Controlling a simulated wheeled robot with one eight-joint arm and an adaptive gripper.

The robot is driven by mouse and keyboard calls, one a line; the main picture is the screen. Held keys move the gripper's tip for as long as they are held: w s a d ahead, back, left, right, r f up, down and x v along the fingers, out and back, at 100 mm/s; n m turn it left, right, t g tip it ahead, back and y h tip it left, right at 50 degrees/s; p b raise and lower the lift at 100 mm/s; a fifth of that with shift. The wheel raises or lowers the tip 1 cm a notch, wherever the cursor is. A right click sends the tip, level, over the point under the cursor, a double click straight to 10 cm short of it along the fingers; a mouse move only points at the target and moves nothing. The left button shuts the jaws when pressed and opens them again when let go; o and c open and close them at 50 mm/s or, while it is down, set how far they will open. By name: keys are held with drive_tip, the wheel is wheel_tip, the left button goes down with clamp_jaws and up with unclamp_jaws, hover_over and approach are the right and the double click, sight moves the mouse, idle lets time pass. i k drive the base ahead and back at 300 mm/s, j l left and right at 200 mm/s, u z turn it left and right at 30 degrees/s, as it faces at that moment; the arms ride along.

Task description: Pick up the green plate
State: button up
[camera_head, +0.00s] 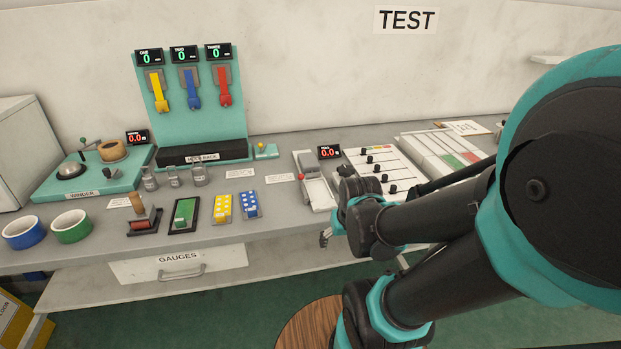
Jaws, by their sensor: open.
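The green plate (186,208) lies on the grey bench in a dark frame, left of the middle.
A yellow plate (222,208) and a blue plate (249,205) lie just right of the green plate. A stamp-like tool (142,213) stands to its left. Small weights (173,176) stand behind. A slider panel (384,172) is to the right.

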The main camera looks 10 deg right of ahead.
sight(184, 212)
drive_tip(key=k+j+u, duration=0.1)
drive_tip(key=j+u, duration=0.25)
drive_tip(key=k+j+u, duration=0.1)
drive_tip(key=j+u, duration=0.25)
